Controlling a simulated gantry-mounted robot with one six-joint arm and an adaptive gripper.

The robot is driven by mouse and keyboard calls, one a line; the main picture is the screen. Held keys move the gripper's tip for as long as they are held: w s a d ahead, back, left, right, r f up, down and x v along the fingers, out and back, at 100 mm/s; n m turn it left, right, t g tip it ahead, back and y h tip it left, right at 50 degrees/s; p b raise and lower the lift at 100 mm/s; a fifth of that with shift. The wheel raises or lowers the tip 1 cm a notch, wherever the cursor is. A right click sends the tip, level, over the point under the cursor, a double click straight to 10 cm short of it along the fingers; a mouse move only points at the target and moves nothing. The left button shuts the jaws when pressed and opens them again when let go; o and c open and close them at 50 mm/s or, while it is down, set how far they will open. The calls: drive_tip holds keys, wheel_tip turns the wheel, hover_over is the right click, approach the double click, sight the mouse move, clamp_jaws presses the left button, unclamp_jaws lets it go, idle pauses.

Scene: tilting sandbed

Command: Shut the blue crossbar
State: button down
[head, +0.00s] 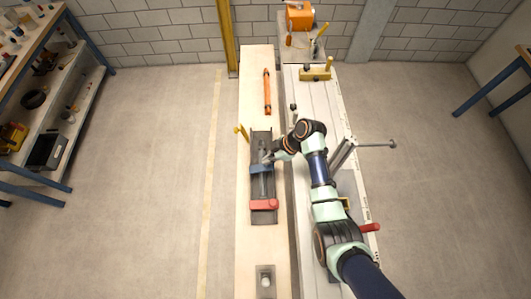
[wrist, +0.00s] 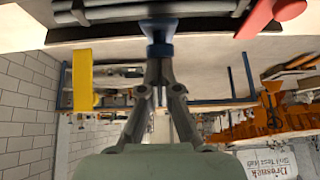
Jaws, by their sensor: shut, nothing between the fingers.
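The blue crossbar (head: 260,169) lies across a grey rod in the dark tray (head: 263,217) on the pale bench. In the wrist view the blue crossbar (wrist: 158,28) shows end-on at the top middle. My gripper (head: 268,158) is beside the crossbar, at the tray's right side in the head view. In the wrist view my gripper (wrist: 158,92) has its fingertips together, just at or very near the blue end. I cannot tell whether they touch it. The fingers hold nothing.
A red crossbar (head: 264,204) lies across the near part of the tray. A yellow bar (head: 242,132) stands out at its far left. An orange bar (head: 267,91) lies farther along the bench. A small grey block (head: 265,281) is at the near end.

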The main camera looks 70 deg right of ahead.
drive_tip(key=shift+s+d+f, duration=0.2)
drive_tip(key=shift+s+f, duration=0.2)
drive_tip(key=shift+w, duration=0.1)
idle(0.4)
